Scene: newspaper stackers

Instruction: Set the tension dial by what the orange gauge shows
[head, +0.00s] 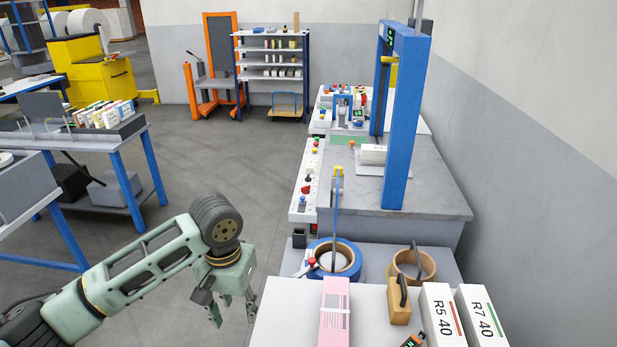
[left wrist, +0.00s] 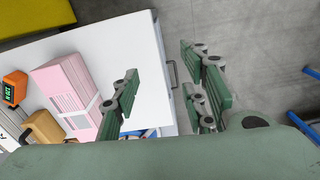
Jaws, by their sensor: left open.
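The orange gauge (left wrist: 15,87) lies on the white table in the left wrist view, its dark screen showing green characters too small to read surely. In the head view the gauge (head: 412,341) is cut by the bottom edge. A white control panel (head: 304,190) with red, green and black controls runs along the side of the grey strapping bench; I cannot tell surely which control is the tension dial. My left gripper (head: 232,309) is open and empty, pointing down beside the left edge of the white table. It also shows in the left wrist view (left wrist: 165,98). My right gripper is not in view.
The white table (head: 285,310) holds a pink bundle (head: 334,312), a wooden-looking block (head: 399,302) and white boxes (head: 441,314). Blue tape (head: 347,259) lies behind it. A blue arch (head: 403,120) stands on the bench. The floor at left is clear up to blue-legged tables.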

